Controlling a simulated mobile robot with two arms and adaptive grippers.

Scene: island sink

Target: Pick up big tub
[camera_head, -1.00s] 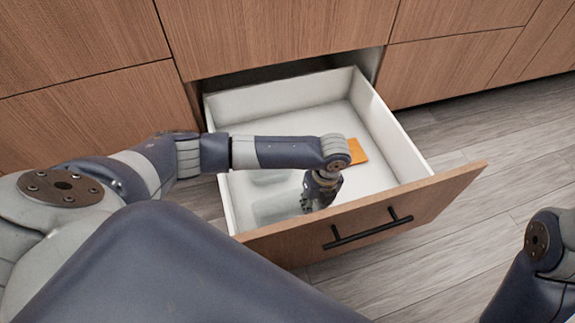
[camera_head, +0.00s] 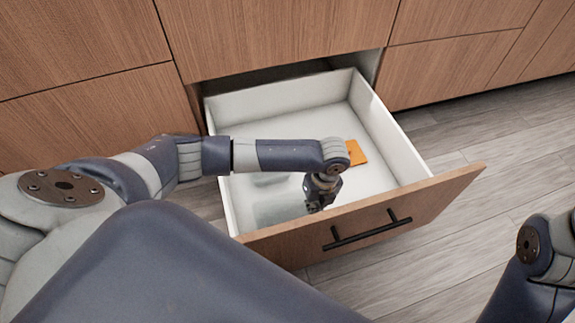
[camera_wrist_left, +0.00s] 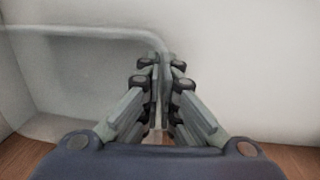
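The big tub (camera_head: 280,209) is a clear, greyish container at the front of the open drawer, partly hidden by my left gripper in the head view. My left gripper (camera_head: 318,207) points down at the tub's right side. In the left wrist view the tub (camera_wrist_left: 85,75) fills the left side, and its rim runs to between the fingers (camera_wrist_left: 163,72). The fingers are close together with the tub's wall between them. Whether the tub is clear of the drawer floor cannot be told. My right gripper is out of view; only part of that arm shows.
The white drawer (camera_head: 385,125) stands open, with a wooden front and black handle (camera_head: 368,229). A smaller clear tub (camera_head: 270,179) lies behind the big one, partly under my arm. An orange item (camera_head: 357,152) lies at the right. The drawer's middle right is free.

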